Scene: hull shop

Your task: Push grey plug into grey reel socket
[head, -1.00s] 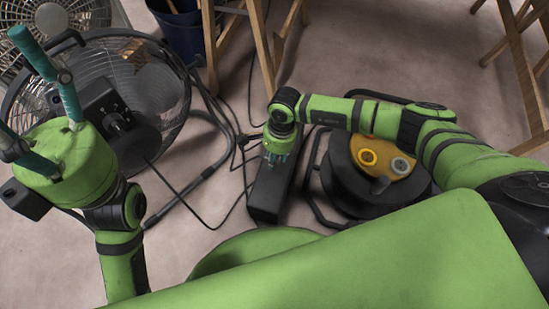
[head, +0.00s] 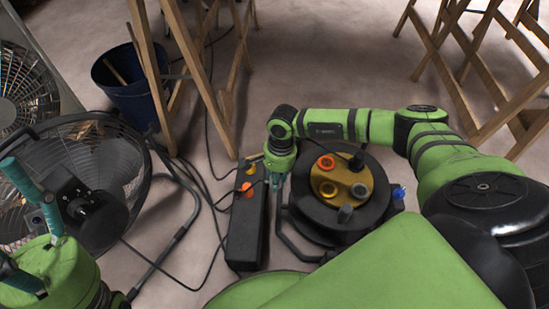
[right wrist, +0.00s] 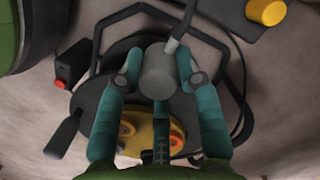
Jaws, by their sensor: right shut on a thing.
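My right gripper (head: 279,178) is over the gap between the black power strip and the cable reel (head: 312,205). In the right wrist view its teal fingers (right wrist: 160,80) are shut on the grey plug (right wrist: 158,76), whose cable runs up and right. The plug is held above the reel, apart from its face as far as I can tell. In the head view the reel's yellow face bears the grey socket (head: 360,190) on its right side; the plug hides part of the reel in the wrist view. My left gripper (head: 12,218) is at the left edge, fingers apart, partly cut off.
The power strip (head: 245,225) with orange and yellow sockets lies left of the reel. A fan (head: 95,170), loose cables, a blue bucket (head: 135,95) and wooden trestles (head: 185,60) stand left and behind. A blue part (head: 398,191) shows at the reel's right. Floor behind the reel is clear.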

